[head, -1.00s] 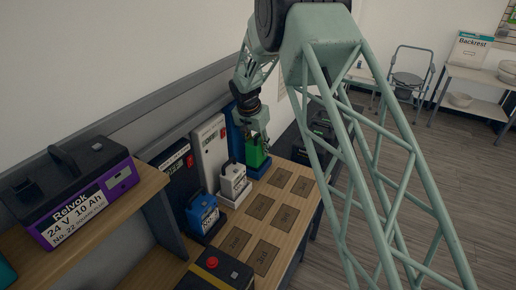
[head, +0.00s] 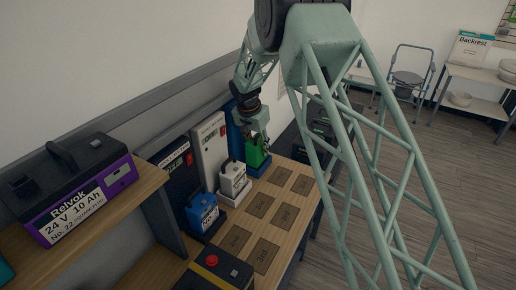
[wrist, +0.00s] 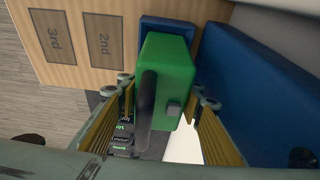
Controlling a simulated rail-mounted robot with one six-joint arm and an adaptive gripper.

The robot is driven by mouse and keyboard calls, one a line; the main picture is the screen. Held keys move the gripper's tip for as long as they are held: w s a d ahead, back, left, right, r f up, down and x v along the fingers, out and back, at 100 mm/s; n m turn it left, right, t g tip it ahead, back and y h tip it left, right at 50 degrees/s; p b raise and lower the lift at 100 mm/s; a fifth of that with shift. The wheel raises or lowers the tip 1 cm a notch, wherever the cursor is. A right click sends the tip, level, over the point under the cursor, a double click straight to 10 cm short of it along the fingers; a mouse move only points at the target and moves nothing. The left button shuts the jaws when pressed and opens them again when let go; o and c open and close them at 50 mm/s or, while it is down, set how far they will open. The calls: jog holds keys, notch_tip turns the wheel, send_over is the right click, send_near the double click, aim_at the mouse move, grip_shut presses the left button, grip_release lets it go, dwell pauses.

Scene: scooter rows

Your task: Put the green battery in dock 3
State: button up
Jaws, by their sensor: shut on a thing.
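The green battery (head: 256,157) stands in the blue dock (head: 234,130), the farthest of three docks along the wall in the head view. My gripper (head: 259,138) is over its top and shut on it. In the wrist view the green battery (wrist: 172,75) with its dark handle lies between the yellow-padded fingers (wrist: 160,110). The blue dock's panel (wrist: 255,90) rises close beside it on the right. The white dock (head: 210,148) holds a white battery (head: 233,180). The black dock (head: 172,172) holds a blue battery (head: 202,212). I cannot read dock numbers clearly.
Several brown marked patches lie on the wooden bench, among them one reading 3rd (head: 265,255). A dark box with a red button (head: 218,270) sits at the near end. A purple and black Relvok battery (head: 75,190) stands on a raised shelf (head: 110,235) at left.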

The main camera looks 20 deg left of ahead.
jog(key=shift+f+b, duration=0.5)
jog(key=shift+f, duration=0.15)
dwell(0.8)
jog(key=o, duration=1.6)
jog(key=shift+o, duration=0.2)
jog(key=shift+f, duration=0.15)
jog(key=shift+v, duration=6.1)
jog(key=shift+d, duration=0.1)
jog(key=p+v, duration=0.2)
jog(key=v, duration=0.7)
jog(key=d+r+p, duration=0.2)
jog(key=d+r, duration=0.2)
jog(key=r, duration=0.2)
jog(key=s+d+r+p, duration=0.1)
jog(key=d+r+p, duration=0.1)
jog(key=d+r, duration=0.2)
jog(key=shift+w+v, duration=0.25)
jog(key=shift+v, duration=1.25)
